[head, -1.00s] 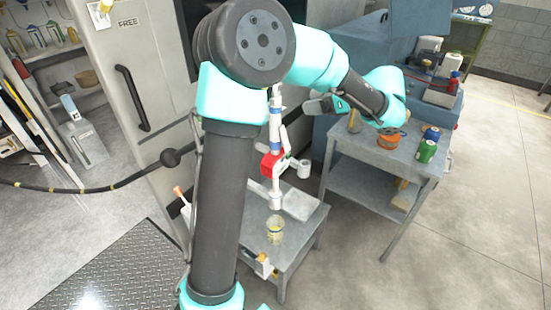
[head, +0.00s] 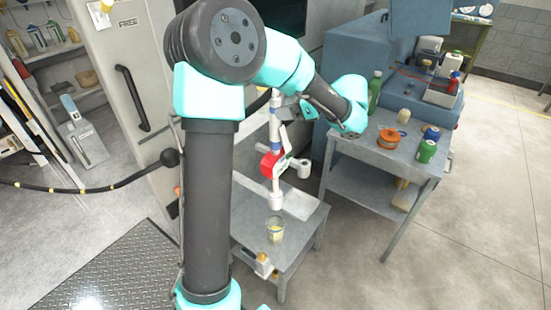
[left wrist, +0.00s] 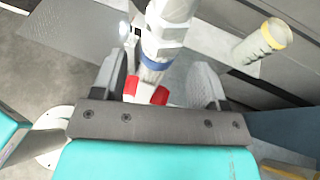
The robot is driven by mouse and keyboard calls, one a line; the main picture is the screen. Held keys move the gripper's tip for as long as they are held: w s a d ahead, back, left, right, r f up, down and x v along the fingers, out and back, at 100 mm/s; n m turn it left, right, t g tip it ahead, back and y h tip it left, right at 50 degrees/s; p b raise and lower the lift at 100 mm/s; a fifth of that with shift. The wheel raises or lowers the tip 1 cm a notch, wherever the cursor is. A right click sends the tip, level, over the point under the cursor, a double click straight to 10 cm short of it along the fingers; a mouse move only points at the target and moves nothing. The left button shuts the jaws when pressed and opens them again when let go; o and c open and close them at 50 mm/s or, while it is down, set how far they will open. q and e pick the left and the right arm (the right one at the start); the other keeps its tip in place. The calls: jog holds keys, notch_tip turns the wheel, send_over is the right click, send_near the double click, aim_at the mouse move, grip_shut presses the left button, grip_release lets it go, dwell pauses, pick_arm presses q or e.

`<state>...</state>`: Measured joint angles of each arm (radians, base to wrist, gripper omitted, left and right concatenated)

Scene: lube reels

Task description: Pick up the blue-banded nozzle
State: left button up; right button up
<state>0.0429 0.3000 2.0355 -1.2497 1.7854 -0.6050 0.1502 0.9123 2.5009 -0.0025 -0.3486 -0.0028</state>
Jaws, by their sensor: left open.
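The blue-banded nozzle (head: 276,145) is white, with a blue band and a red part below it. It hangs upright above a low grey table. My left gripper (head: 288,112) is at its upper part in the head view. In the left wrist view the nozzle (left wrist: 167,35) runs between the open fingers of the left gripper (left wrist: 160,85), with its blue band near the fingers. The fingers do not look closed on it. My right gripper is not in view.
A glass cup (head: 276,229) stands on the low table (head: 295,255) below the nozzle. A grey cart (head: 350,150) at the right holds an orange reel (head: 388,139), a green can (head: 427,151) and a green bottle (head: 375,93). A black hose (head: 95,189) crosses at left.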

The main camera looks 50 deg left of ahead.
pick_arm(q)
jog(key=x, duration=0.4)
jog(key=shift+s+a, duration=0.1)
jog(key=shift+s, duration=0.05)
grip_shut()
dwell(0.7)
